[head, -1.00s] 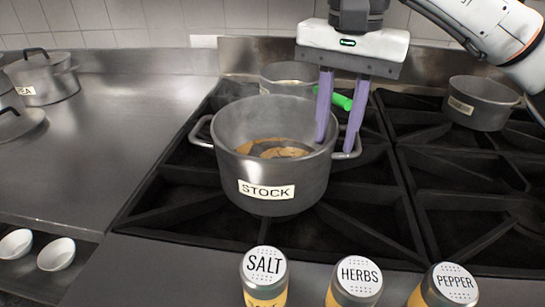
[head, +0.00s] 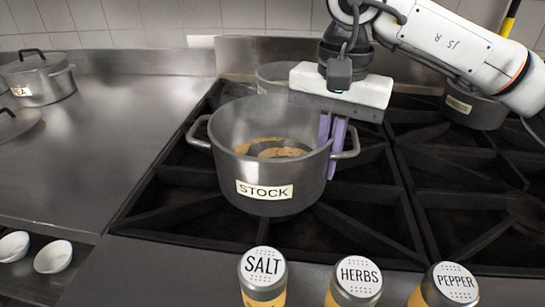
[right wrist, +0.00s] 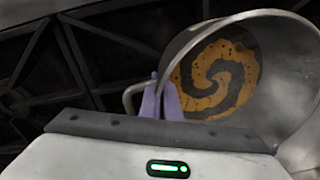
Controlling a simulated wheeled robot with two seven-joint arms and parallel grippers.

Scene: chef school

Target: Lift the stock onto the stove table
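The grey metal pot labelled STOCK (head: 232,165) stands upright on the black grates of the stove table (head: 370,215). It holds brown-orange liquid with a dark swirl. My right gripper (head: 331,165) points down at the pot's right side, beside the right handle (head: 349,143). Its purple fingers are close together, one inside the rim and one outside, shut on the pot wall. In the right wrist view the fingers (right wrist: 162,103) meet at the rim of the pot (right wrist: 285,85). My left gripper is not in view.
Salt (head: 263,268), herbs (head: 357,275) and pepper (head: 450,285) jars stand along the front edge. Other pots stand behind (head: 275,76) and at the back right (head: 470,108). The steel counter (head: 125,120) at left is mostly clear, with a lidded pot (head: 42,82) at the back.

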